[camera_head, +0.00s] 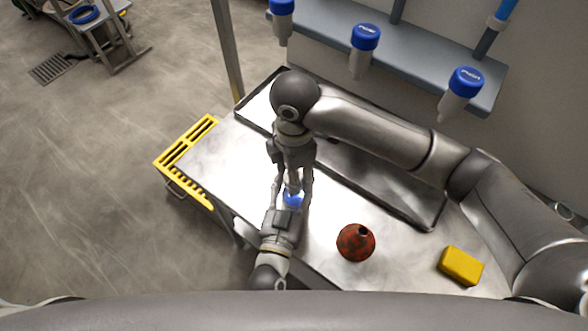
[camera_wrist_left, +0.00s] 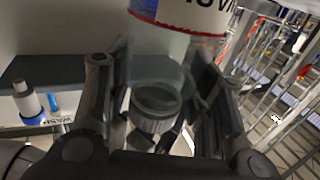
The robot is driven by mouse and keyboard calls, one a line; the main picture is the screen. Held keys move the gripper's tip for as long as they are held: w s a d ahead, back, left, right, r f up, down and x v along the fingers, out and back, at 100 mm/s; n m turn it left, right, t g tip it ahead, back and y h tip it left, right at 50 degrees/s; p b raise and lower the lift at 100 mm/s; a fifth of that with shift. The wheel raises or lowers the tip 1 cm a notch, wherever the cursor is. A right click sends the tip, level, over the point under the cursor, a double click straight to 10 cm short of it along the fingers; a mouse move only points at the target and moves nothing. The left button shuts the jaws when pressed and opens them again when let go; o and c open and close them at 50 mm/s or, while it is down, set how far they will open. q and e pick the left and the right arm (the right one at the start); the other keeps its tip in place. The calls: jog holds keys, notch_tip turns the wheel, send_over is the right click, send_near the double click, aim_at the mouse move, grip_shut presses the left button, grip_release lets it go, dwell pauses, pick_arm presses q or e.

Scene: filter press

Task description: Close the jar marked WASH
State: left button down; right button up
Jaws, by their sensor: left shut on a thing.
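In the left wrist view my left gripper (camera_wrist_left: 160,110) is shut on a clear jar (camera_wrist_left: 160,72), with one finger on each side. The jar has a white label (camera_wrist_left: 190,14) with a red edge and dark lettering, partly cut off by the frame. A grey ring-shaped rim (camera_wrist_left: 157,99) shows between the fingers. In the head view my left gripper (camera_head: 287,208) comes up from below, close to a small blue part (camera_head: 293,199). My right gripper (camera_head: 293,188) points down directly over that blue part. The meeting of the two hides most of the jar, and the right fingers' grip is unclear.
A red-brown funnel-like piece (camera_head: 356,243) and a yellow block (camera_head: 461,265) lie on the steel table (camera_head: 318,234). A dark-rimmed tray (camera_head: 403,212) lies behind. Blue-and-white bottles (camera_head: 365,38) are on the wall shelf (camera_head: 420,42). A yellow rack (camera_head: 187,150) is at the table's left edge.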

jog(key=shift+o, duration=0.5)
jog(key=shift+r, duration=2.25)
